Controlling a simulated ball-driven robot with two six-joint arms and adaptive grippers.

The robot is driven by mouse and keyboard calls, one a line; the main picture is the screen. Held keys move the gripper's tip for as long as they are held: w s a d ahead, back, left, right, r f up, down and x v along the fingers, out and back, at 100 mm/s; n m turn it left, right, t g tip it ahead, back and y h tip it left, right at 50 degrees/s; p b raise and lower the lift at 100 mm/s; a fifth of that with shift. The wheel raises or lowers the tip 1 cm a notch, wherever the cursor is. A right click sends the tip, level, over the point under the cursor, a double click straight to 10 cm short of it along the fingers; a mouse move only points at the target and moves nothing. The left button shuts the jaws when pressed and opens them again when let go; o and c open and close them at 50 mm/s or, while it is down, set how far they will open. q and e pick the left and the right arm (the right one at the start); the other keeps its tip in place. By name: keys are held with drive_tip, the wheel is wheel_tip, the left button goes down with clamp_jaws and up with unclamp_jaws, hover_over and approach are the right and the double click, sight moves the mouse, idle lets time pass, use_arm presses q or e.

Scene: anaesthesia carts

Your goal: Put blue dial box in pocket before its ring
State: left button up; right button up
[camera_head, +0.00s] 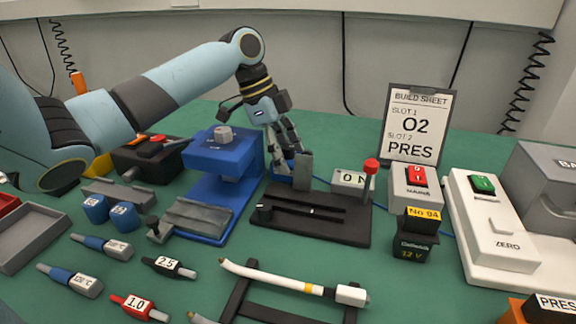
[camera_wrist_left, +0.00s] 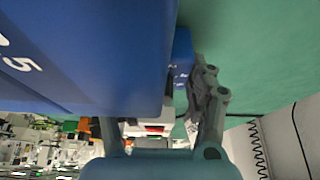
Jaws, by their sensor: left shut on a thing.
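My left gripper (camera_head: 286,163) reaches down between the blue press-like stand (camera_head: 222,160) and the black slotted base (camera_head: 315,222). It is shut on a small blue box (camera_head: 283,179), mostly hidden by the fingers and the base. In the left wrist view the blue box (camera_wrist_left: 182,58) shows white marks near the fingers; its dial cannot be made out. A large blue surface marked 5 (camera_wrist_left: 80,50) fills the upper left there, close beside the gripper. The blue stand carries a grey knob on top. I cannot identify the pocket or ring. My right gripper is not in view.
A red-knobbed lever (camera_head: 371,166) rises at the base's right end. A build sheet (camera_head: 417,125) stands behind. A white device (camera_head: 505,235) stands right.

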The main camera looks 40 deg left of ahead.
use_arm(q)
drive_tip(key=c, duration=0.4)
clamp_jaws()
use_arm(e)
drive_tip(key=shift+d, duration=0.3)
